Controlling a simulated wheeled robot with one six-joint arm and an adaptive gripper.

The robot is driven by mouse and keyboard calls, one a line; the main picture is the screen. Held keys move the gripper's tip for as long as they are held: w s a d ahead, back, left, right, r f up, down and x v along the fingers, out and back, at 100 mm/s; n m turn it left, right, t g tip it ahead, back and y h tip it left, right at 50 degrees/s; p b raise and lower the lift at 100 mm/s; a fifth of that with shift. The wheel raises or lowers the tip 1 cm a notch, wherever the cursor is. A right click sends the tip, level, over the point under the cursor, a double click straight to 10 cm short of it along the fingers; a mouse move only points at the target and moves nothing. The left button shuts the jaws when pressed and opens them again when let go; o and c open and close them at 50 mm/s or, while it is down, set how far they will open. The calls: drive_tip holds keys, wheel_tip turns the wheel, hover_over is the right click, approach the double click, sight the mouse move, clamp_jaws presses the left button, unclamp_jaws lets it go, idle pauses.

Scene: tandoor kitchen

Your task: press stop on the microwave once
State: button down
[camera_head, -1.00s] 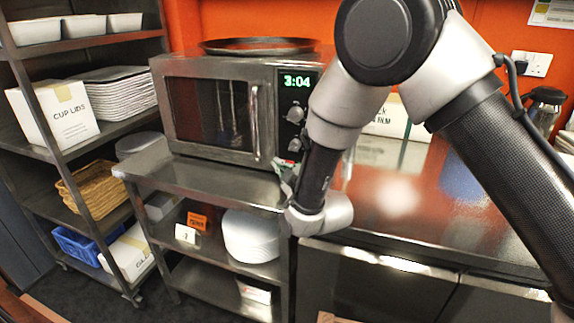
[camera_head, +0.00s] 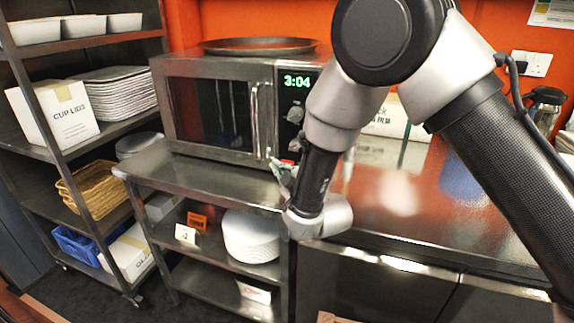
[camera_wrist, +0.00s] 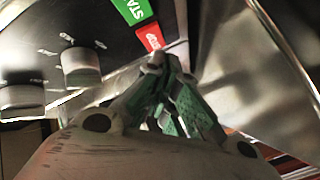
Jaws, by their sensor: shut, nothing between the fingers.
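The microwave (camera_head: 212,60) stands on a steel shelf unit, its green display (camera_head: 297,80) reading 3:04. In the wrist view, its dark control panel (camera_wrist: 110,30) carries a red button (camera_wrist: 149,38) beside a green button (camera_wrist: 132,9) marked START; the red button's lettering is hard to read. My gripper (camera_wrist: 158,64) is shut and empty, its fingertips right by the red button's near edge. I cannot tell whether they touch it. In the head view, my gripper (camera_head: 285,172) is at the lower end of the control panel, and my arm hides part of the panel.
Two knobs (camera_wrist: 80,68) sit left of the fingertips. The microwave door handle (camera_head: 255,120) is left of the panel. A round dark tray (camera_head: 258,46) lies on top. A steel counter (camera_head: 440,210) extends right; white plates (camera_head: 250,236) are below.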

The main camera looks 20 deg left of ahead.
drive_tip(key=shift+s, duration=0.15)
drive_tip(key=shift+s+a, duration=0.2)
drive_tip(key=shift+s, duration=2.15)
